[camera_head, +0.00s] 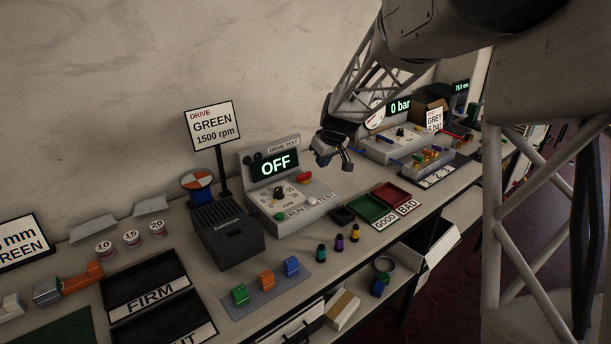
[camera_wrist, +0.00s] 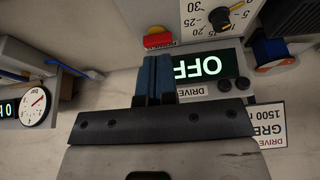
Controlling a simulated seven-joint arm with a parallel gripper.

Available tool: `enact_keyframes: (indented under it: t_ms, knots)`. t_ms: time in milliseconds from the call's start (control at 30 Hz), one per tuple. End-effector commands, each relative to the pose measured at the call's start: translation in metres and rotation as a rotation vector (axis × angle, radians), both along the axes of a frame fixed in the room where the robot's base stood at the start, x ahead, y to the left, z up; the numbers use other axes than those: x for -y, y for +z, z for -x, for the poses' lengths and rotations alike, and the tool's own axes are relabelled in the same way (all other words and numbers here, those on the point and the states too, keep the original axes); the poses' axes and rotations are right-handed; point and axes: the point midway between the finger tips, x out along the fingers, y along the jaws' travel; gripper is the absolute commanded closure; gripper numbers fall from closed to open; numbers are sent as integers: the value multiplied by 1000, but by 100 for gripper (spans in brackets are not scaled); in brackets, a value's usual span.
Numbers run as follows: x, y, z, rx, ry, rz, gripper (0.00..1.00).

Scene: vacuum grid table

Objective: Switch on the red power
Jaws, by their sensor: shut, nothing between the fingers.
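The drive test box (camera_head: 318,190) stands on the table with its green display (camera_head: 275,164) reading OFF. A red power switch (camera_head: 304,177) sits on its right side, beside the display. In the wrist view the red switch (camera_wrist: 158,40) shows with a yellow edge, just beyond my fingertips. My gripper (camera_head: 335,164) is shut and empty, above and to the right of the switch in the head view. In the wrist view my blue fingers (camera_wrist: 155,62) are together and point toward the switch. A gap seems to remain, but contact is hard to judge. The display (camera_wrist: 205,66) appears upside down there.
A GREEN 1500 rpm sign (camera_head: 213,125) and a dark block (camera_head: 227,236) stand at left. GOOD and BAD trays (camera_head: 381,201) lie at right, near the 0 bar unit (camera_head: 390,148).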

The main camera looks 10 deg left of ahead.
Motion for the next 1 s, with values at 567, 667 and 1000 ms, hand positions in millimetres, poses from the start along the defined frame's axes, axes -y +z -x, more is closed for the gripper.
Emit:
enact_keyframes:
  t_ms: [567, 667, 1000]
  knots:
    - [-6, -7, -7, 3, 12, 0, 100]
    - [-7, -8, -8, 3, 12, 0, 100]
    - [-13, -29, -13, 1, 13, 0, 100]
